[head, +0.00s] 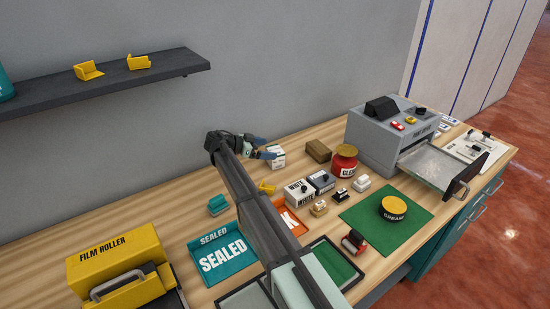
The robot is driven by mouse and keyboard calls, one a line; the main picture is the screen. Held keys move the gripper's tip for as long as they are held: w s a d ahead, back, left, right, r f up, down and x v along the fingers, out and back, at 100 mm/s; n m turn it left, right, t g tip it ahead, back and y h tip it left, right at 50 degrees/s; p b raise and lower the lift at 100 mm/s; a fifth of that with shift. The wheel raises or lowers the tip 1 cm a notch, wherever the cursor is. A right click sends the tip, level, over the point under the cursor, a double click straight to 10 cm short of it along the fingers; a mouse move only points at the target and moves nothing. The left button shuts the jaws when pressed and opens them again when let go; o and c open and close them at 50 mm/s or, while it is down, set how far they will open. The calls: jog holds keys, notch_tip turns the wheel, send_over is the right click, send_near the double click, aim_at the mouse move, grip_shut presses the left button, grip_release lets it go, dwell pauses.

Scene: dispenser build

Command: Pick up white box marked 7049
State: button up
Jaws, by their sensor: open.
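A small white box (277,161) with dark print stands near the wall, at the back middle of the table. Its print is too small to read, so I cannot confirm the number 7049. My gripper (267,148) has its two blue fingertips apart, right at this box. The fingers partly overlap the box in the picture. I cannot tell whether they touch it or are on both sides of it. Another white box (297,197), printed with a word like WHITE, stands nearer the front, with a grey box beside it.
A brown box (318,151) and a red CLEAR jar (344,165) stand right of my gripper. A yellow piece (266,188) lies in front. A teal SEALED tray (222,262), green mat (360,223) and grey machine (385,140) surround the area. A dark shelf (110,84) hangs at upper left.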

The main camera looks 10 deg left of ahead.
aim_at(274, 150)
jog(key=shift+f+x, duration=0.1)
jog(key=shift+x, duration=1.65)
jog(key=shift+f+x, duration=0.15)
jog(key=shift+x, duration=1.55)
jog(key=shift+a, duration=0.15)
jog(key=shift+c, duration=0.5)
jog(key=c, duration=0.9)
